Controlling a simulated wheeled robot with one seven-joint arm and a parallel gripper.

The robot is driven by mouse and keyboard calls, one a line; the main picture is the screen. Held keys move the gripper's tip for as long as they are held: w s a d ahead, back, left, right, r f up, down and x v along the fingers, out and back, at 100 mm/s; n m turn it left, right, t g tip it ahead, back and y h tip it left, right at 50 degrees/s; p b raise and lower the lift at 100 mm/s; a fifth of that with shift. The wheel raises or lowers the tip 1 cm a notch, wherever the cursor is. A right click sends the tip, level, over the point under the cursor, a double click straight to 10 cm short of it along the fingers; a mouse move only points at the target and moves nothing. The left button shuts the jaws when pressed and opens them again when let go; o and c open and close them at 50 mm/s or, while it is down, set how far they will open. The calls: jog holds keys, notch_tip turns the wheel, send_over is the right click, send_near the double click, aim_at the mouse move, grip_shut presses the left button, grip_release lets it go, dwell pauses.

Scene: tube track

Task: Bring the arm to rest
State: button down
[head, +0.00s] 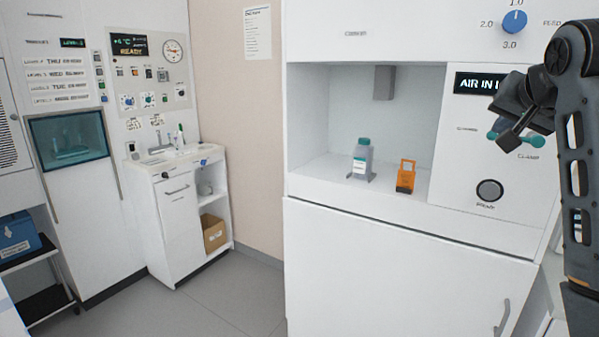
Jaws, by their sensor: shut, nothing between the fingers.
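My gripper (507,143) is at the right of the head view, at the end of my dark arm. It points down and to the left in front of the white machine's control panel, by the teal clamp handle (537,141). It looks shut and holds nothing. My arm rises along the right edge of the view and bends over at the top. The gripper covers part of the panel and of the display reading "AIR IN L" (474,83). I cannot tell whether the gripper touches the clamp handle.
The white machine (400,250) has an open recess with a grey teal-capped bottle (362,158) and an orange holder (406,177). A blue knob (514,21) and a round button (489,191) are on its front. A sink counter (170,164) stands left. Grey floor (235,295) between is clear.

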jog(key=s+a+f+n+y, duration=0.1)
jog(key=s+a+f, duration=0.2)
jog(key=f, duration=0.6)
jog(key=s+a+f+n+t, duration=0.1)
jog(key=s+a+f, duration=0.2)
jog(key=f, duration=0.6)
jog(key=s+a+f+n+y, duration=0.1)
jog(key=s+a+f, duration=0.2)
jog(key=f, duration=0.6)
jog(key=s+a+f, duration=0.3)
jog(key=s+f, duration=0.4)
jog(key=s, duration=0.1)
jog(key=s+a+f+n+t, duration=0.15)
jog(key=s+f, duration=0.25)
jog(key=s, duration=0.6)
jog(key=s+a+r+n, duration=0.1)
jog(key=s+r+n, duration=0.1)
jog(key=s, duration=1.1)
jog(key=s+a+r+n+y, duration=0.1)
jog(key=s+r, duration=0.3)
jog(key=s, duration=0.9)
jog(key=shift+a+r+n+t+y, duration=0.15)
jog(key=shift+r+n+t+y, duration=0.2)
jog(key=shift+t, duration=0.1)
